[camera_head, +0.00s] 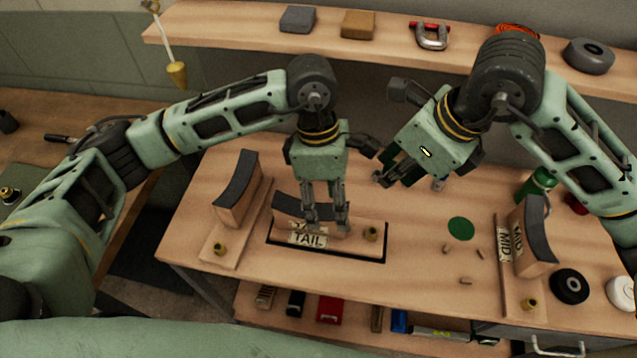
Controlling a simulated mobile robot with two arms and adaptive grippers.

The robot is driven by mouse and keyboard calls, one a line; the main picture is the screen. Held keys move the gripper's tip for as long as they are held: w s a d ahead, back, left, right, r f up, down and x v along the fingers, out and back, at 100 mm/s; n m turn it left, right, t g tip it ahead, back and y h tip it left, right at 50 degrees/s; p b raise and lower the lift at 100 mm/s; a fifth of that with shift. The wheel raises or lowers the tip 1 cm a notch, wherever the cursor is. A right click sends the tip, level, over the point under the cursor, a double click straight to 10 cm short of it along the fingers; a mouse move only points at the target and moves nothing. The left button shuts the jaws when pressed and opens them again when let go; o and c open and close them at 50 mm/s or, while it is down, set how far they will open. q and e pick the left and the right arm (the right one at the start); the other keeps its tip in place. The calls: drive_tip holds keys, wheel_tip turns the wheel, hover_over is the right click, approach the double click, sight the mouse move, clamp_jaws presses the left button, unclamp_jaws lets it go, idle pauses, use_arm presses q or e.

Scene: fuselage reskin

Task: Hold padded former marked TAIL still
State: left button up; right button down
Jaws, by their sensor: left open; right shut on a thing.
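The padded former marked TAIL (308,240) stands inside a dark rectangular outline in the middle of the bench. It has a dark curved pad on top, a wooden body and a brass knob at its right end. My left gripper (326,222) points down at the former with its fingers open. The fingers cover part of the former and its upper label; I cannot tell whether they touch it. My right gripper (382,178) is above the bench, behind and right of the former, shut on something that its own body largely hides.
A padded former (237,190) stands left, and the MID former (530,238) stands right. A green disc (460,228) and small wooden pegs lie between. A green bottle (537,186), black roll (569,286) and white roll (621,293) are at right. A shelf (230,27) runs behind.

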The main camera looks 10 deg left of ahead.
sight(319, 211)
use_arm(q)
drive_tip(key=w+a+y, duration=0.1)
drive_tip(key=w+a+t+y, duration=0.1)
drive_tip(key=shift+w+a+r+t, duration=0.2)
drive_tip(key=shift+a+r+t, duration=0.1)
drive_tip(key=shift+a+r, duration=0.1)
wheel_tip(319, 211, down, 12)
drive_tip(key=shift+r, duration=0.1)
clamp_jaws()
idle(0.5)
